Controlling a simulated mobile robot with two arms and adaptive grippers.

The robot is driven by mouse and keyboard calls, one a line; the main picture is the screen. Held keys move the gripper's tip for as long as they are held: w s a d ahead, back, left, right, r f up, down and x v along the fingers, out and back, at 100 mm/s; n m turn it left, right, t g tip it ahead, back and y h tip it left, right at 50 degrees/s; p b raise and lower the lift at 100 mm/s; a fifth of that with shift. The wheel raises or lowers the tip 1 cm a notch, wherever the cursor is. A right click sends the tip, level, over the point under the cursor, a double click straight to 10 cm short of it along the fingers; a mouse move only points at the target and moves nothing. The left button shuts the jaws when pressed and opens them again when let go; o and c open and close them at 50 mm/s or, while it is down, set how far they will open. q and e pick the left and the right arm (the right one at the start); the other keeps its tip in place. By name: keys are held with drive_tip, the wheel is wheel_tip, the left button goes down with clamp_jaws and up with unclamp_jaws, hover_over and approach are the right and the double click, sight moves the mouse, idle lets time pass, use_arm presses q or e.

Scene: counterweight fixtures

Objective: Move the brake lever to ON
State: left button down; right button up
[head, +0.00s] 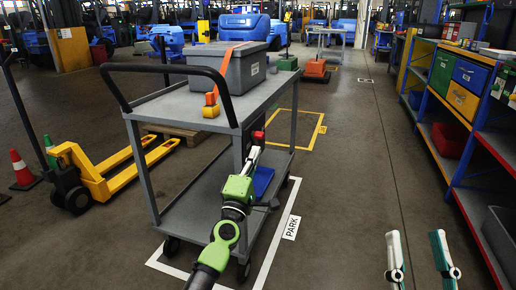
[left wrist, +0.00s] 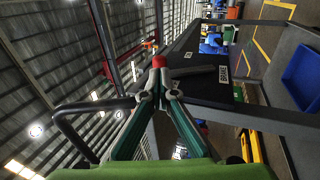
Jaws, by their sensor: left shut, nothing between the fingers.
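A grey two-shelf cart (head: 185,103) stands in the middle of the head view. A red knob (head: 258,135), apparently the brake lever's end, shows at its near right side. My left gripper (head: 253,152) is shut and empty, with its tips right at this knob. In the left wrist view the red knob (left wrist: 159,61) sits just past the closed fingertips (left wrist: 158,72); I cannot tell whether they touch. A dark panel with a white label (left wrist: 223,74), apparently reading BRAKE, is beside it. The lever's shaft is hidden. My right gripper (head: 420,258) is open and empty at bottom right.
A yellow pallet jack (head: 100,175) stands left. Shelving (head: 462,110) lines the right. The aisle floor (head: 350,150) between is clear.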

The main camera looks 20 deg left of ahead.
use_arm(q)
drive_tip(key=x, duration=0.3)
drive_tip(key=shift+w+r+b, duration=0.1)
drive_tip(key=shift+w+b, duration=0.25)
use_arm(e)
drive_tip(key=s+r, duration=0.1)
drive_tip(key=s+r+t, duration=0.1)
drive_tip(key=s+r+t+y, duration=0.1)
drive_tip(key=shift+s+d+r, duration=0.1)
drive_tip(key=shift+d+r, duration=0.1)
drive_tip(key=shift+d, duration=0.05)
